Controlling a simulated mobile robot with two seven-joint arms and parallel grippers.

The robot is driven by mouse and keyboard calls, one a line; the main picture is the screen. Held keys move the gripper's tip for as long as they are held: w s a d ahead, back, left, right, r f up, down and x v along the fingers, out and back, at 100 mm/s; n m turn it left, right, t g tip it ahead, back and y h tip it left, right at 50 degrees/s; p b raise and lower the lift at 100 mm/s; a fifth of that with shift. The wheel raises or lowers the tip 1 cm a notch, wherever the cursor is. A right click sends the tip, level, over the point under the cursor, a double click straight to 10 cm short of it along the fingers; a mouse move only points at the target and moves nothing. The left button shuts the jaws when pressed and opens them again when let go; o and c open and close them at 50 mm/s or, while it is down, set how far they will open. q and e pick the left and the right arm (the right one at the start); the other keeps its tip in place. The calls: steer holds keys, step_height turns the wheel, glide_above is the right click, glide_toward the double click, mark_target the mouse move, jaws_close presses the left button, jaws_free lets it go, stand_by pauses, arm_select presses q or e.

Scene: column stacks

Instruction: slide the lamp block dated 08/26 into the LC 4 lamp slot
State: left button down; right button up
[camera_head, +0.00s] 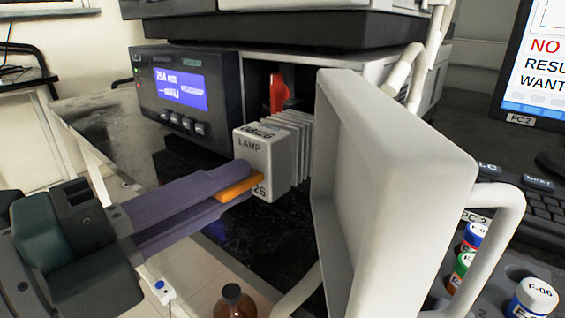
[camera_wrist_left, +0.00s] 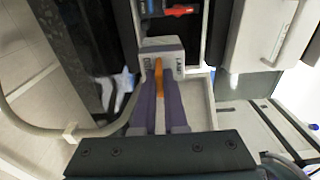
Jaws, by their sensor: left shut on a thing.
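The lamp block (camera_head: 262,150) is pale grey with fins on its far side. It reads "08/26" on top and "LAMP" on the front. My left gripper (camera_head: 252,185) is shut on its orange tab (camera_head: 238,188). The block is held in front of the open bay (camera_head: 259,85) of the instrument, where a red part (camera_head: 278,92) shows inside. In the left wrist view the block (camera_wrist_left: 160,48) is just short of the bay and the red part (camera_wrist_left: 180,11). I cannot read an LC 4 label. My right gripper is not in view.
An open white door (camera_head: 385,190) stands close to the right of the block. A display unit (camera_head: 183,95) is on the left of the bay. A brown bottle (camera_head: 233,302) is below, and several capped vials (camera_head: 534,298) stand at lower right.

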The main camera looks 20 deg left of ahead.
mark_target(265, 163)
arm_select(q)
steer(key=shift+p+x, duration=0.5)
steer(key=shift+x, duration=0.85)
steer(key=shift+p+x, duration=0.3)
steer(key=shift+x, duration=1)
steer(key=shift+a+x, duration=0.2)
steer(key=shift+x, duration=1.15)
steer(key=shift+a+x, duration=0.2)
steer(key=shift+x, duration=1.15)
steer(key=shift+w+f, duration=0.1)
steer(key=shift+f, duration=0.2)
steer(key=c, duration=0.9)
jaws_free()
